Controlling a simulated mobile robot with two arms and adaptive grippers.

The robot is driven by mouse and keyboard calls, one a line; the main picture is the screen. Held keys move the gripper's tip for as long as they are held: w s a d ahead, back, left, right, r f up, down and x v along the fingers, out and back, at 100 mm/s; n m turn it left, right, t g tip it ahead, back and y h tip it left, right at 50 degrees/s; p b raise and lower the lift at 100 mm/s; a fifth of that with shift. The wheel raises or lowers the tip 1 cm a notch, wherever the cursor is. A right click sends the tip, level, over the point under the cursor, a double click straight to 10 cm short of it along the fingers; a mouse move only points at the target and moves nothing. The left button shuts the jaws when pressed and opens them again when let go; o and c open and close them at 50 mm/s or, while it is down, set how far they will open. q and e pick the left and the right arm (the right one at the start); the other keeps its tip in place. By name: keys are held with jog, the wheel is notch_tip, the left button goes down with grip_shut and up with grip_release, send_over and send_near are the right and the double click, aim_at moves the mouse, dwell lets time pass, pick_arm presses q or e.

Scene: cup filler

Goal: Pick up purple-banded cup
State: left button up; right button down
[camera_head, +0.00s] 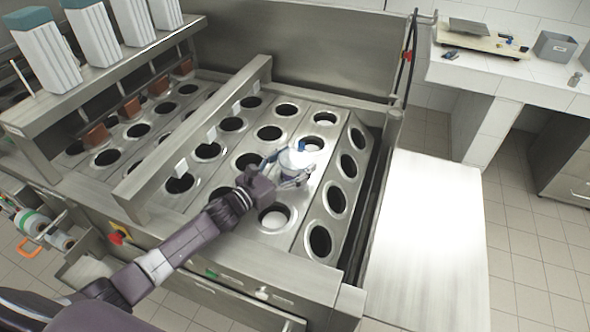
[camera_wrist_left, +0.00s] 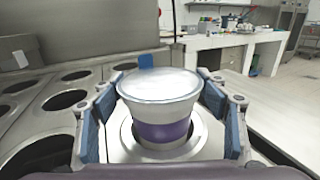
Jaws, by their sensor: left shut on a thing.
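The purple-banded cup (camera_wrist_left: 160,110) is white with a pale, shiny top and a purple band around its lower body. It stands upright between the blue-padded fingers of my left gripper (camera_wrist_left: 158,120), which is shut on it. A round hole's metal rim shows around and below its base; I cannot tell whether the base is in the hole or just above it. In the head view the cup (camera_head: 299,157) shows as a bright white shape at my left gripper (camera_head: 288,168), over the holed metal plates. My right gripper is not in view.
The machine's plates hold rows of round holes (camera_head: 320,239); one near hole (camera_head: 274,217) has something white inside. A raised metal rail (camera_head: 200,135) runs left of the gripper. A bare metal surface (camera_head: 430,240) lies to the right. White containers (camera_head: 42,55) stand on the back-left shelf.

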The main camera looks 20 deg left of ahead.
pick_arm(q)
jog(key=shift+r, duration=0.1)
jog(key=c, duration=0.4)
jog(key=shift+c, duration=0.2)
